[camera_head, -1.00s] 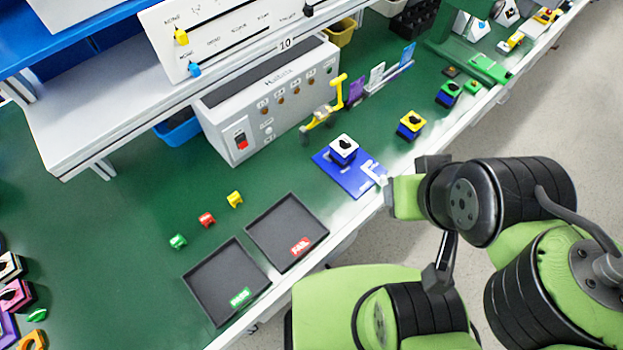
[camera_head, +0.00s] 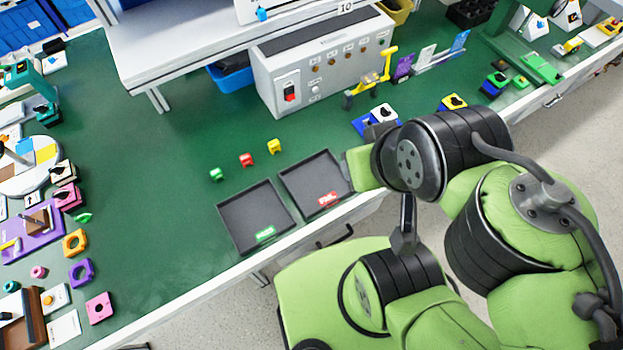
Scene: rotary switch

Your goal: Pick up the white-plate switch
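My arm hides most of the board. Another switch with a whitish plate and black knob (camera_head: 63,171) stands at the far left of the bench, beside a pink one (camera_head: 68,196). My arm reaches in from the lower right over the bench's front edge. I cannot make out my gripper's fingers in this view.
Two dark trays, one with a green label (camera_head: 240,227) and one with a red label (camera_head: 311,171), lie near the front edge. Green, red and yellow small pieces lie behind them. A grey control box (camera_head: 325,65) stands behind. The bench left of the trays has clear room.

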